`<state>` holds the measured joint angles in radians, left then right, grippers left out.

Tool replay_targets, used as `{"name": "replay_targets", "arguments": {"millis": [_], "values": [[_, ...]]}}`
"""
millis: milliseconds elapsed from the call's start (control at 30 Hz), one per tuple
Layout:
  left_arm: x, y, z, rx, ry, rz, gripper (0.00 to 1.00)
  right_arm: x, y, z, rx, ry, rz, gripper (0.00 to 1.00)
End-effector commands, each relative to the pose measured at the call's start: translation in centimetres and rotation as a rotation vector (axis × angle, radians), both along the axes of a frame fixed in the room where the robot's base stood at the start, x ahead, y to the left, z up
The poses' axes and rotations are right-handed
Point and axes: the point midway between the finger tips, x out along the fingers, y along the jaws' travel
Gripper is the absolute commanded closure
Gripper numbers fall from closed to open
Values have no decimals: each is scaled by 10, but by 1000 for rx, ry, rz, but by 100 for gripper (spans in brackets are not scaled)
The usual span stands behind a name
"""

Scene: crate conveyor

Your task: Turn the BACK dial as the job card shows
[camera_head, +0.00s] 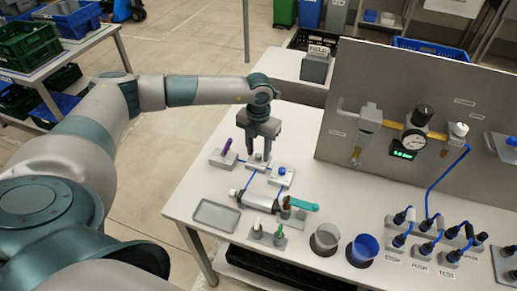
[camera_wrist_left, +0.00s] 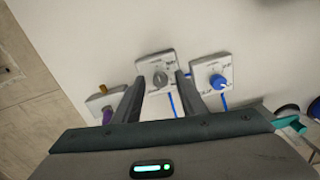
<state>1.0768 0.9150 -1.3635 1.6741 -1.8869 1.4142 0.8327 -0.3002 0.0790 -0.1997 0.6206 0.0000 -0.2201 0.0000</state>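A grey dial (camera_wrist_left: 160,79) sits on a light square plate, seen between my left finger tips in the left wrist view. My left gripper (camera_head: 260,154) points down over this plate (camera_head: 257,167) in the head view. Its two fingers stand apart, one on either side of the grey dial; I cannot tell whether they touch it. A second dial with a blue knob (camera_wrist_left: 218,82) is on another plate just to the right; it also shows in the head view (camera_head: 282,171). The plate lettering is too small to read, so I cannot tell which dial is BACK. I cannot make out a job card.
A small block with a purple-handled piece (camera_head: 226,147) stands left of the gripper. Blue tubes run from the plates to a grey cylinder. An empty grey tray (camera_head: 215,215), two cups, and an upright panel (camera_head: 400,85) with a gauge (camera_head: 413,141) surround the area.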

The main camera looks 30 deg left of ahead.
Motion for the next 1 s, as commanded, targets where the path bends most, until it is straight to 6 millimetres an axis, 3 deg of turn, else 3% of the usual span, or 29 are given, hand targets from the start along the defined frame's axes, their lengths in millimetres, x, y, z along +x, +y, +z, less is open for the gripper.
{"name": "replay_targets", "arguments": {"millis": [267,400,433,767,1000], "values": [[0,0,-1,0,0,0,64,0,0,0,0,0,0,69],[0,0,-1,0,0,-1,98,0,0,0,0,0,0,69],[0,0,-1,0,0,-1,100,0,0,0,0,0,1,69],[0,0,-1,0,0,-21,100,0,0,-4,0,1,1,69],[0,0,-4,0,-1,-108,100,0,-1,-19,-1,1,1,69]]}}
